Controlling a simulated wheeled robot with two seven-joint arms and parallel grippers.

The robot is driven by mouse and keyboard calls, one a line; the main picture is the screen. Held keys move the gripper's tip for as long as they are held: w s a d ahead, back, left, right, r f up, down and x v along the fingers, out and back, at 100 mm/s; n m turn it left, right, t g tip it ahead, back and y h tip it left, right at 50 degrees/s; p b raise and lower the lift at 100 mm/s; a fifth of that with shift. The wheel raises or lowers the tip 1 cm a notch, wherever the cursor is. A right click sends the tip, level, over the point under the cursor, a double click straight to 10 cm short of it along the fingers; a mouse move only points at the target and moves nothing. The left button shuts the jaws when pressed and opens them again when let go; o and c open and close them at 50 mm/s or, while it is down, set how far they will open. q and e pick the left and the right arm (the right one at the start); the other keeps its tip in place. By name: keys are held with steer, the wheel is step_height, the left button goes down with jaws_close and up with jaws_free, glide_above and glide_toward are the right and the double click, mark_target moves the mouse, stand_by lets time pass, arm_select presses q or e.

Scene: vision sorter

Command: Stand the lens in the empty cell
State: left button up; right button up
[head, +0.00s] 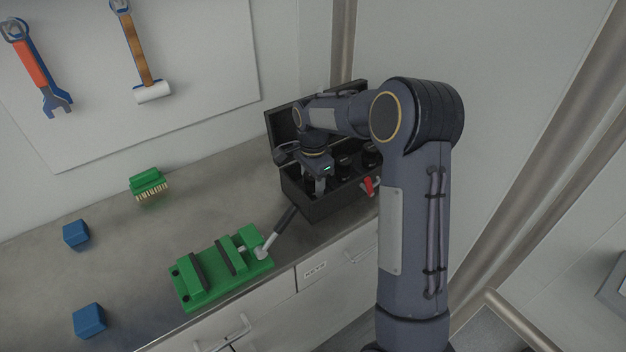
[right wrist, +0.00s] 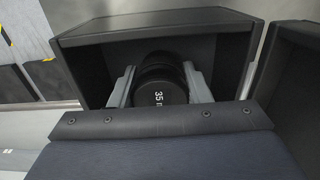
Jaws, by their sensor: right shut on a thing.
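A black lens (right wrist: 160,90) marked "35 m" shows in the right wrist view between the two grey fingers of my right gripper (head: 317,186), which is shut on it. Dark walls of a cell surround the lens and fingers. The cell belongs to the open black case (head: 322,208) on the counter in the head view. The wrist view does not show whether the lens touches the cell floor. Other dark lenses (head: 370,153) stand in the case to the right of my gripper. My left gripper is not in view.
A red piece (head: 369,187) shows at the case front. Two blue blocks (head: 89,320) and a green brush (head: 148,184) lie further left.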

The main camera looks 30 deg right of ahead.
steer(key=shift+f, duration=0.15)
steer(key=o, duration=1.1)
